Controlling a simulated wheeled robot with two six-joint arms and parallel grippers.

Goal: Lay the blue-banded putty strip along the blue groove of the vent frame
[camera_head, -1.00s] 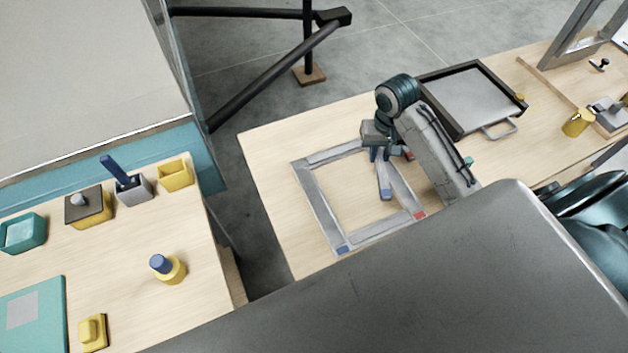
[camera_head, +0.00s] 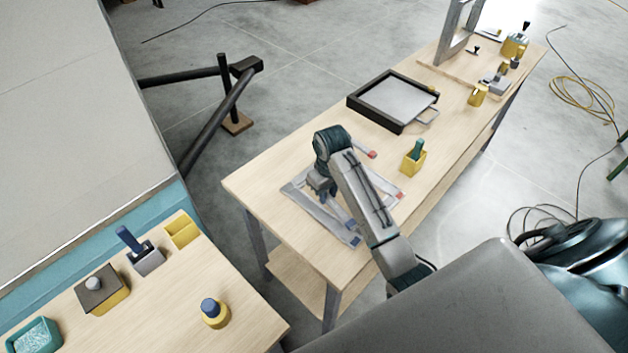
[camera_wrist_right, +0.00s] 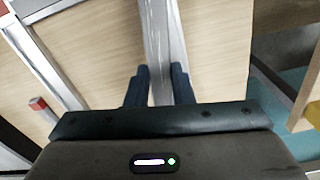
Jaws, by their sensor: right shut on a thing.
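The grey vent frame (camera_head: 300,196) lies flat on the wooden table, partly behind my right arm. One corner has a blue mark (camera_head: 355,240) and another a red mark (camera_head: 398,195). My right gripper (camera_head: 324,194) is low over the frame's left side. In the right wrist view my gripper (camera_wrist_right: 158,85) is shut on a pale grey strip (camera_wrist_right: 157,45), which runs away between the dark fingers. Its blue band is hidden there, and I cannot tell whether it touches the frame's groove. A red-ended strip (camera_wrist_right: 40,106) lies apart from it. My left gripper is out of view.
A dark-rimmed tray (camera_head: 377,115) and a yellow holder with a green handle (camera_head: 414,160) stand farther along the table. A second table with yellow blocks (camera_head: 181,232) is at lower left. A floor gap separates the tables.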

